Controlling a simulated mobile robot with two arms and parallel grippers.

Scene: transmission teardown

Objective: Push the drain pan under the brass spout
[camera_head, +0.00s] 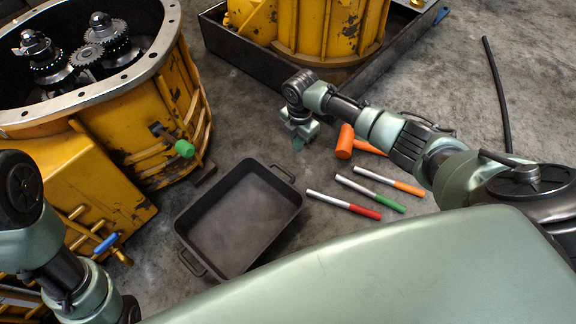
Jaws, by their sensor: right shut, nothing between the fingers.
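The drain pan (240,218) is a dark, empty rectangular tray with a handle at each end. It lies on the concrete floor in the middle, to the right of the yellow housing (80,180). I cannot clearly make out a brass spout. A green knob (185,149) sticks out of the housing's right side, and a blue handle (107,242) sits by yellow pipes lower down. My right gripper (298,145) is shut and empty, pointing down beyond the pan's far right corner, apart from it. My left arm shows at the lower left; its gripper is out of view.
A larger black tray (228,68) holding another yellow housing (312,30) stands at the back. A black rod (497,90) lies at right. Floor behind the pan is clear.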

